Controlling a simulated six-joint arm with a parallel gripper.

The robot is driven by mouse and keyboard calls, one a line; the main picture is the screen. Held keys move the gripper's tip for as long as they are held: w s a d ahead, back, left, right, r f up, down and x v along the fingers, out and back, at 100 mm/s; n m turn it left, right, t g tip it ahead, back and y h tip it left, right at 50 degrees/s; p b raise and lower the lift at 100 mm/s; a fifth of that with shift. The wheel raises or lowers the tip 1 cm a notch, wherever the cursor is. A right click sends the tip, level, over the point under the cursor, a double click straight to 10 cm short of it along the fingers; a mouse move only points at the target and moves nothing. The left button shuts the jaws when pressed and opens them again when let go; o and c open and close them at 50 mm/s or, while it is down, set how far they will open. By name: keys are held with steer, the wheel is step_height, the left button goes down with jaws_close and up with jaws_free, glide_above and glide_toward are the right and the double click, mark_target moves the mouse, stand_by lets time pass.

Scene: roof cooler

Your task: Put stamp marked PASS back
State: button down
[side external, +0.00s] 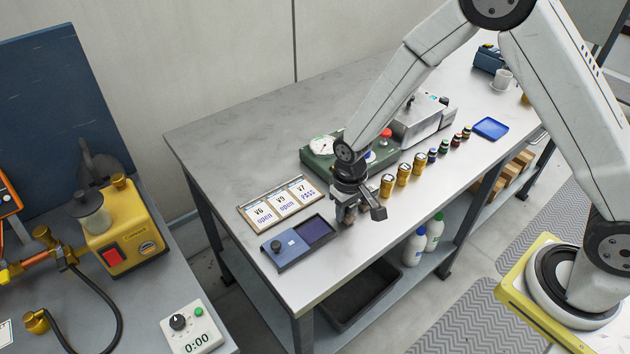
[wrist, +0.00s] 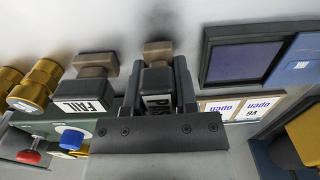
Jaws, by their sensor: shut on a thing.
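My gripper (wrist: 158,85) is shut on the PASS stamp, a black stamp with a white label (wrist: 158,104) partly covered by the fingers. In the side external view my gripper (side external: 347,212) is low over the front of the bench, just right of the ink pad. I cannot tell whether the stamp touches the bench. The FAIL stamp (wrist: 84,91), black with a brown block, stands left of my gripper in the wrist view. The dark ink pad (wrist: 243,62) lies to the right. The card holder (side external: 283,203) carries V6, V9 and V7; V7 bears a purple mark like PASS.
A green device (side external: 318,158) with a gauge stands behind my gripper. Several gold fittings (side external: 403,174) stand in a row to the right, with small bottles and a blue tray (side external: 490,128) beyond. The bench's back left is clear. Its front edge is close to my gripper.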

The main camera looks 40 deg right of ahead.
steer(key=shift+f, duration=0.2)
steer(key=shift+f, duration=0.15)
steer(key=shift+c, duration=2)
jaws_free()
steer(key=shift+r, duration=6.15)
